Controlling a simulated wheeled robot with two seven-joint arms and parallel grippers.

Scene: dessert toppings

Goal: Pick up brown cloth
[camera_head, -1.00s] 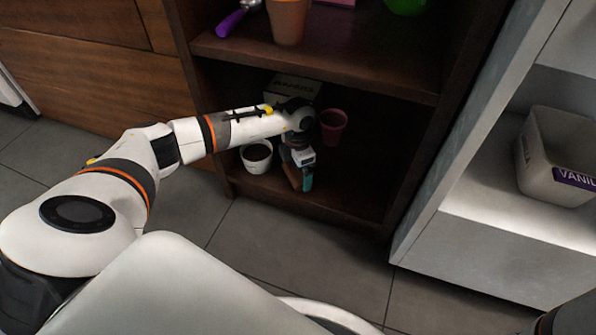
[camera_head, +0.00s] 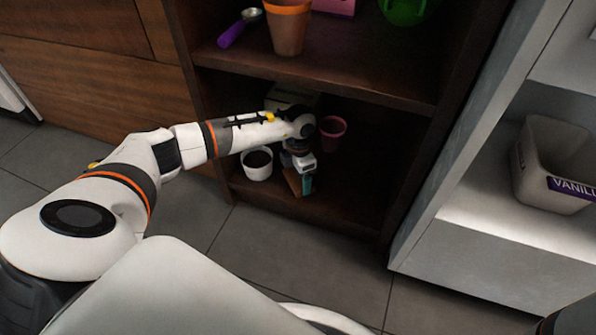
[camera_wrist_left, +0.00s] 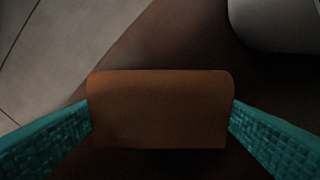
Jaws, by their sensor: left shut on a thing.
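The brown cloth (camera_wrist_left: 158,108) lies between the two teal fingers of my left gripper (camera_wrist_left: 160,118) in the left wrist view. Both fingers touch its sides, and the gripper is shut on it. In the head view the left gripper (camera_head: 303,184) is low in the dark wooden shelf, near its front edge, with part of the cloth (camera_head: 292,181) showing beside a teal finger. Whether the cloth touches the shelf board is hard to tell. My right gripper is out of view.
A white pot with dark contents (camera_head: 257,164) stands close left of the gripper. A pink cup (camera_head: 332,132) and a partly hidden box (camera_head: 288,98) are behind. The upper shelf board (camera_head: 340,72) is above my arm. A vanilla bin (camera_head: 552,165) stands in the grey unit at right.

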